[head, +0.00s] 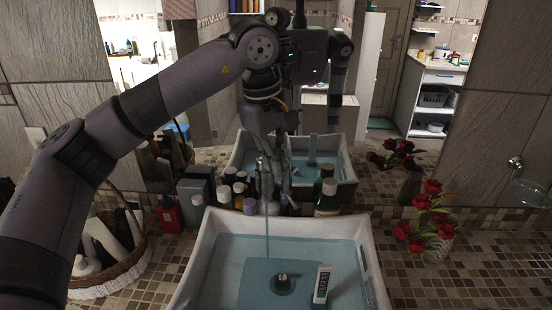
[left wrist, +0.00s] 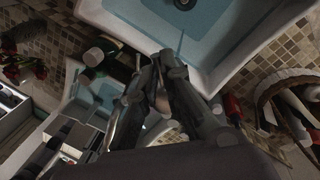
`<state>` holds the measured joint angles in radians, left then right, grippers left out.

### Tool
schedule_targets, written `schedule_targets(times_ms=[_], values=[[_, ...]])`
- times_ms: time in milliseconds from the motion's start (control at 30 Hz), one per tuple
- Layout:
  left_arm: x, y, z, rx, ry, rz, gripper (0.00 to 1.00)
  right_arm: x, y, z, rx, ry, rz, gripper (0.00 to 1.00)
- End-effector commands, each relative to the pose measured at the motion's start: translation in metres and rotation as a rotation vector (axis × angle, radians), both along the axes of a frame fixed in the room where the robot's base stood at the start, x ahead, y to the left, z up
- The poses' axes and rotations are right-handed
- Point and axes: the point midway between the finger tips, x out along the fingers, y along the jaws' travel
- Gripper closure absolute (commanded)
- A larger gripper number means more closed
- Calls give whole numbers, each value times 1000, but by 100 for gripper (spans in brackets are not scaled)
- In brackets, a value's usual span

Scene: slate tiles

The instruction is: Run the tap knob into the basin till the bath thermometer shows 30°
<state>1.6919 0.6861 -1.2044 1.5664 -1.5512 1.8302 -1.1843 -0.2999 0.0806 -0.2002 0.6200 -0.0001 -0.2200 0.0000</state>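A white basin (head: 374,270) holds blue water. The tap (head: 260,164) stands at its back edge, and a thin stream of water falls from it. The bath thermometer (head: 321,284), a white upright strip, stands in the basin right of the drain; its reading is too small to tell. My left gripper (head: 282,172) is down at the tap, its fingers beside and behind the spout. In the left wrist view the fingers (left wrist: 160,66) come close together at the tips near the tap; the tap knob is hidden or not clear. My right gripper is not in view.
Several bottles crowd behind the basin, including a dark green one (head: 327,197) right of the gripper. A red bottle (head: 169,215) and wicker basket (head: 128,264) stand left; red flowers (head: 417,232) stand right. A mirror behind reflects my body and the basin.

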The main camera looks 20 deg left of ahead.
Motion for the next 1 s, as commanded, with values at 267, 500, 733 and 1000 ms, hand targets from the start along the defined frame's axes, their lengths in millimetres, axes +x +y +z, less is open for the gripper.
schedule_targets(times_ms=[267,500,733,1000], values=[[0,0,-2,2,3,0,74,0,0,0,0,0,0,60],[0,0,-1,1,2,0,71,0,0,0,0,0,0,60],[-1,1,11,0,-2,1,71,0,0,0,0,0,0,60],[-11,5,64,-1,-3,0,71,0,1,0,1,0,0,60]])
